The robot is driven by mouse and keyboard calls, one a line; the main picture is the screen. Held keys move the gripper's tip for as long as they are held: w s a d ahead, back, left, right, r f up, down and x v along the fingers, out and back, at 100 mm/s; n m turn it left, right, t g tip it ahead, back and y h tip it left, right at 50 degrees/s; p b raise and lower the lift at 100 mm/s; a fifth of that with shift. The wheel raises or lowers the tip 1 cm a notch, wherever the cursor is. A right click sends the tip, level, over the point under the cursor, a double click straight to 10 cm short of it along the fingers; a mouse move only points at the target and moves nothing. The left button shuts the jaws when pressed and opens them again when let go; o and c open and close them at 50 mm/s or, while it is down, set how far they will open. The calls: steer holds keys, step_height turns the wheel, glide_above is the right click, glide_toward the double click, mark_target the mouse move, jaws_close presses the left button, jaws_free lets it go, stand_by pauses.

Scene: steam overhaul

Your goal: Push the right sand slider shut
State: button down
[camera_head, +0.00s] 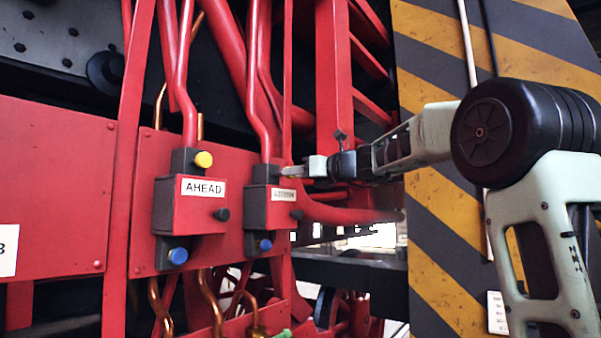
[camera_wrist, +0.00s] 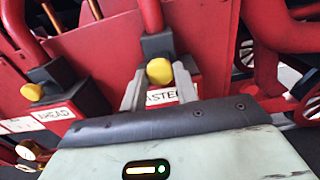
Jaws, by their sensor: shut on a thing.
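The right sand slider is a grey and red box (camera_head: 271,221) on a red panel, with a white label that starts "ASTE" in the wrist view (camera_wrist: 161,97). Its yellow knob (camera_wrist: 160,71) sits at the top of the box. In the head view my gripper hides this knob. My gripper (camera_head: 291,172) reaches in from the right at the upper part of the box. In the wrist view its two fingers (camera_wrist: 159,82) are on either side of the yellow knob, shut on it. A blue knob (camera_head: 265,245) sticks out at the bottom of the box.
The left slider box (camera_head: 201,215), labelled AHEAD, stands close by with a yellow knob (camera_head: 204,159) on top and a blue knob (camera_head: 178,256) below. Red pipes run above and copper pipes below. A yellow and black striped panel (camera_head: 440,215) stands behind my arm.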

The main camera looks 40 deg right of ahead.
steer(key=x, duration=0.2)
steer(key=shift+w+a, duration=0.1)
steer(key=shift+w, duration=0.3)
steer(key=shift+r, duration=0.1)
steer(key=c, duration=1)
jaws_free()
steer(key=shift+w, duration=0.15)
steer(key=shift+c, duration=0.2)
steer(key=b+v, duration=0.7)
steer(key=v, duration=1)
steer(key=shift+s, duration=0.25)
